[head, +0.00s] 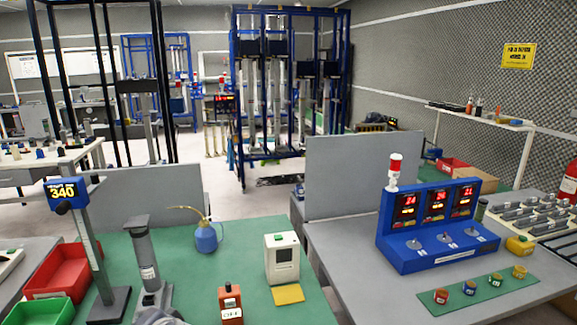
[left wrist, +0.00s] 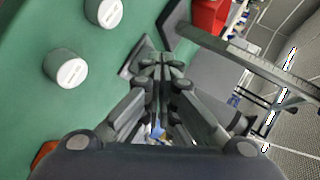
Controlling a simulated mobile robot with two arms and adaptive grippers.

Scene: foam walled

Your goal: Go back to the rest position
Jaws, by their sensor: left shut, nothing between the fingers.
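My left gripper (left wrist: 160,65) shows in the left wrist view. Its fingers are together, with nothing visible between them. It is above the green work mat, which also shows in the head view (head: 225,290). In the head view a small grey part shows at the bottom edge, in front of the grey cylinder stand; I cannot tell whether it is my gripper. My right gripper is in neither view.
On the mat stand a grey cylinder stand (head: 146,255), a blue oil can (head: 206,238), a white box device (head: 282,258) and an orange device (head: 230,303). A display post (head: 92,250) and red bin (head: 58,272) stand left. A blue console (head: 437,225) stands right.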

